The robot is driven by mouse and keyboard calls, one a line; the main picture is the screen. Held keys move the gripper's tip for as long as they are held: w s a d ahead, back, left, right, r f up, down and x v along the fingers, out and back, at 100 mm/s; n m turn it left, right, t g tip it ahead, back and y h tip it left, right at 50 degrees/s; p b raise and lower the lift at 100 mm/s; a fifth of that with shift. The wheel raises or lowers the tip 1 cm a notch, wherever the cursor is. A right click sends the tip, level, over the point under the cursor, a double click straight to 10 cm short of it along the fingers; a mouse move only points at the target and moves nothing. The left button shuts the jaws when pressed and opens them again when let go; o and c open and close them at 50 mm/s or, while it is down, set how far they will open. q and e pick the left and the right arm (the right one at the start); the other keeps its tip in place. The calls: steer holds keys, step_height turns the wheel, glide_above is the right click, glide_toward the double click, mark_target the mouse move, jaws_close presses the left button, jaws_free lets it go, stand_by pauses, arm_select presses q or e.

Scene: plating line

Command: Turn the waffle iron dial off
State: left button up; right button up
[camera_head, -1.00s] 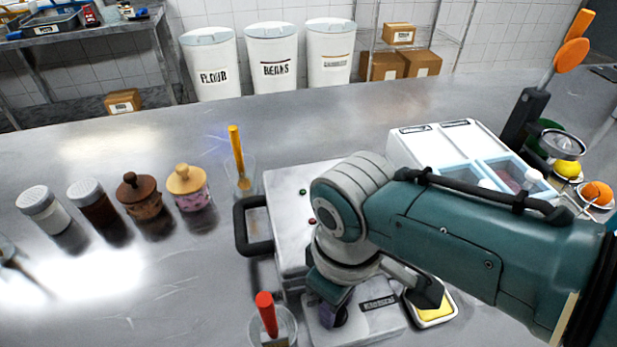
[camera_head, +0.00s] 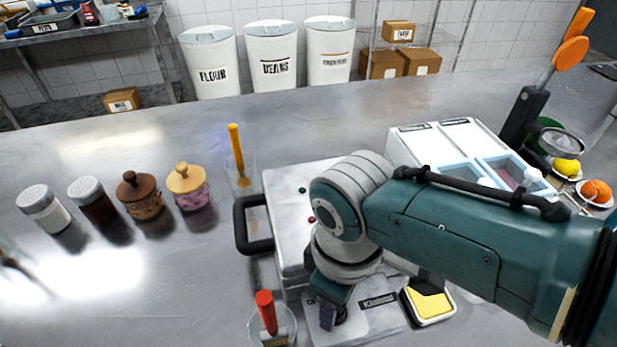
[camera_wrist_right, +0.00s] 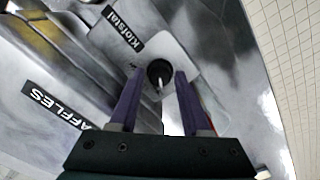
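The waffle iron (camera_head: 290,210) is a pale metal box with a black handle (camera_head: 250,225) on its left side, in the middle of the head view. My right arm covers much of it. Its black round dial (camera_wrist_right: 160,72) sits on a pale front panel in the right wrist view, with a light pointer mark on it. The dial is mostly hidden in the head view. My right gripper (camera_wrist_right: 158,78) is open, with one purple finger on each side of the dial. I cannot tell whether the fingers touch it. My left gripper is not clearly in view.
A yellow block in a dish (camera_head: 428,304) is right of the dial panel. A glass with a red-handled tool (camera_head: 268,315) stands to the left.

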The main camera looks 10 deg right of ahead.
steer(key=shift+o, duration=1.2)
steer(key=shift+r, duration=0.1)
step_height(320, 180, up, 10)
steer(key=p, duration=0.4)
